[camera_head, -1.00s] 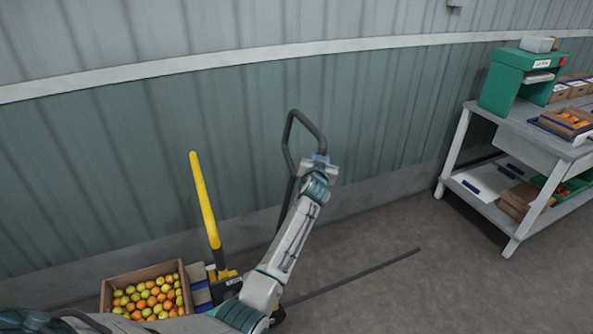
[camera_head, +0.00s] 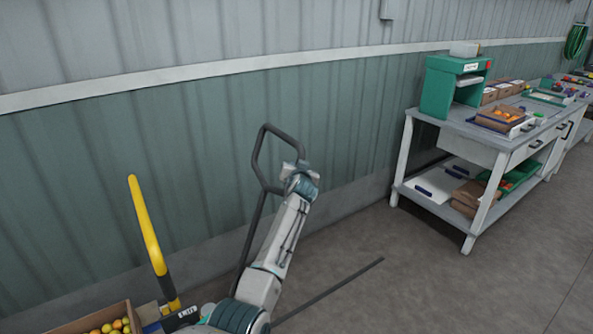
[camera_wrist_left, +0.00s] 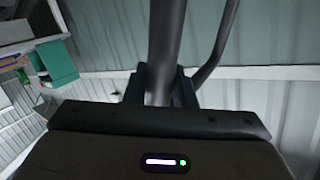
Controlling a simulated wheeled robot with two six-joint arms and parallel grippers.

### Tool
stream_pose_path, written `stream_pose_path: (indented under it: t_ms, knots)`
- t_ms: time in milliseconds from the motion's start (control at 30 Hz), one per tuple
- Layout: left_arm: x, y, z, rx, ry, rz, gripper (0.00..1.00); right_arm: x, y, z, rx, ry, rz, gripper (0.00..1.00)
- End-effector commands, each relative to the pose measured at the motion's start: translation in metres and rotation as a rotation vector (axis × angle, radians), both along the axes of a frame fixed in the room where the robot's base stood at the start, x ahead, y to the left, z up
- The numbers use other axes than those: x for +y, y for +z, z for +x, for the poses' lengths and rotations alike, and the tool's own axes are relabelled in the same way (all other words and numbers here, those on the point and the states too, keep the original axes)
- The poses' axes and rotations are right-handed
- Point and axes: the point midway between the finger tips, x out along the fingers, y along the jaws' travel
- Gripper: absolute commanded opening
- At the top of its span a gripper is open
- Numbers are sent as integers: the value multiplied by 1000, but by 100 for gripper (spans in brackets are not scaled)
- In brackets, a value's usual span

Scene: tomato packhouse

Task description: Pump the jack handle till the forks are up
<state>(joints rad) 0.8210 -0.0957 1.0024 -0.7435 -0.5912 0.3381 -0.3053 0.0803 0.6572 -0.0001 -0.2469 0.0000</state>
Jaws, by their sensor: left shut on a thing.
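The jack handle (camera_head: 254,150) is a dark bar bent into an open loop at the top. Its shaft slants down behind my left arm, and the lower end is hidden. My left gripper (camera_head: 297,168) is at the right side of the loop. In the left wrist view the dark handle bar (camera_wrist_left: 166,35) runs between the fingers of my left gripper (camera_wrist_left: 160,82), which is shut on it. The second limb of the loop shows to the right there. The forks cannot be made out. My right gripper is not in view.
A yellow post (camera_head: 148,225) with a black lower part stands at the left, beside a cardboard box (camera_head: 118,310) of tomatoes. A long dark bar (camera_head: 335,288) lies low at the right of my arm. A bench (camera_head: 440,130) with a green machine (camera_head: 438,90) stands right. Open floor lies between.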

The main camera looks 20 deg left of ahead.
Motion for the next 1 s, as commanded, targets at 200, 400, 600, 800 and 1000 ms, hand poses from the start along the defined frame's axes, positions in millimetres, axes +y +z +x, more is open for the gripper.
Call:
stream_pose_path:
  t_ms: [200,400,600,800,1000]
  knots:
    - [0,-2,0,3,0,-1,43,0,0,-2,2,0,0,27]
    - [-1,0,0,0,-1,-1,43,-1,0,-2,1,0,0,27]
    - [-5,1,-9,-2,-1,-4,43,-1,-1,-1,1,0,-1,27]
    - [-14,5,-36,-1,-3,-6,43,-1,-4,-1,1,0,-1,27]
    - [-24,12,-68,-1,-3,-7,43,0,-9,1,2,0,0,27]
